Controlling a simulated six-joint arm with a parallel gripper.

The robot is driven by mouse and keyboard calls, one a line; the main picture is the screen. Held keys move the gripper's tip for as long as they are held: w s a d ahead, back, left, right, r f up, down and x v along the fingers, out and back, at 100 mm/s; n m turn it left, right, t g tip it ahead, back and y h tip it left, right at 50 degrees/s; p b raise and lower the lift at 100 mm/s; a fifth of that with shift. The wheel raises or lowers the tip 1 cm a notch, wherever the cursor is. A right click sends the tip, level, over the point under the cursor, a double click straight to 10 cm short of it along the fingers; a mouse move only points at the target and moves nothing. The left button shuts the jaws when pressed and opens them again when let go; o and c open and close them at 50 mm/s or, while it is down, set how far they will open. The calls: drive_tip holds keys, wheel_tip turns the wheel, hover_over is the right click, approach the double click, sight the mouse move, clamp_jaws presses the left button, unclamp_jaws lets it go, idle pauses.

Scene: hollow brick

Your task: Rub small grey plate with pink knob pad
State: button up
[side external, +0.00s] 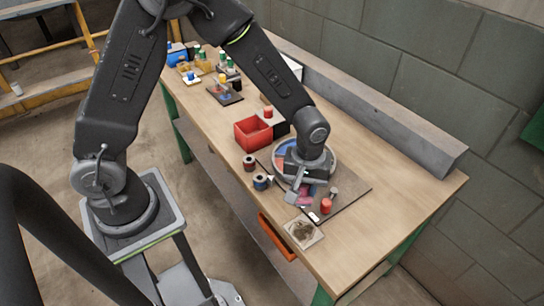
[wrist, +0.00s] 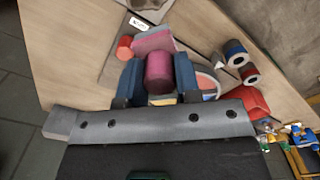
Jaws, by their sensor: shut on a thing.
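The pink knob pad (side external: 306,199) has a flat pink base (wrist: 155,39) and a round dark pink knob (wrist: 159,73). My gripper (wrist: 158,75) is shut on the knob, with one blue finger on each side of it. In the side view my gripper (side external: 299,191) points down over the dark mat, and it hides much of the pad. I cannot tell whether the pad touches the mat. The small grey plate (side external: 303,232), with a brown stain on it, lies near the table's front edge, apart from the pad. It shows partly at the top of the wrist view (wrist: 147,5).
A red cylinder (side external: 326,206) and a white label (side external: 313,217) are beside the pad. A round dish (side external: 281,155) is behind my gripper. Two spools (side external: 262,182) and a red bin (side external: 253,132) stand to the left. A grey beam (side external: 390,115) runs along the wall. The table's right end is clear.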

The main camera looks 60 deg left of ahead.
drive_tip(key=s+d+f+m, duration=0.1)
drive_tip(key=d+m, duration=0.1)
drive_tip(key=d, duration=0.5)
drive_tip(key=shift+s+d+f, duration=0.1)
drive_tip(key=shift+s+f, duration=0.05)
drive_tip(key=shift+f, duration=3.55)
drive_tip(key=shift+a+f, duration=0.25)
drive_tip(key=shift+a, duration=0.4)
drive_tip(key=shift+c, duration=0.3)
drive_tip(key=shift+a, duration=3.05)
drive_tip(key=shift+d, duration=3.65)
drive_tip(key=shift+s+d, duration=0.1)
drive_tip(key=shift+s, duration=0.2)
drive_tip(key=shift+s+a, duration=0.1)
drive_tip(key=shift+a, duration=3.55)
drive_tip(key=shift+d, duration=3.5)
drive_tip(key=shift+d+r, duration=0.1)
drive_tip(key=shift+d, duration=0.1)
wheel_tip(320, 180, up, 8)
